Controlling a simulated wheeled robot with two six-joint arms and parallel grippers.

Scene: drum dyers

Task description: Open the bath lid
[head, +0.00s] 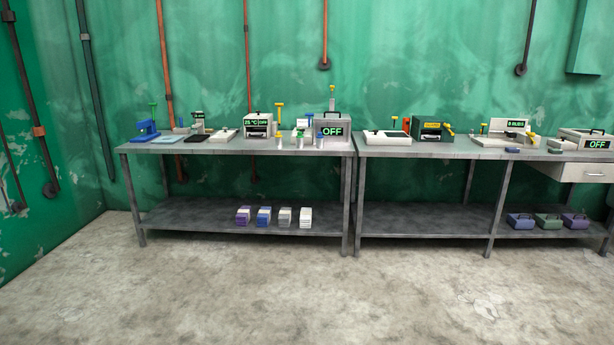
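Two grey box-shaped devices with a dark handle on top and a green OFF display could be the bath; I cannot tell which. One grey box (326,119) stands at the right end of the left table, its lid seemingly down. The other, lower grey box (585,134) stands at the far right of the right table, its top also seemingly shut. Both are far off and small. Neither of my grippers is in view.
The left table (240,149) and right table (420,150) stand end to end along the green wall, crowded with small devices. Lower shelves hold several coloured boxes (264,216) and three cases (548,221). The concrete floor (300,300) in front is clear.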

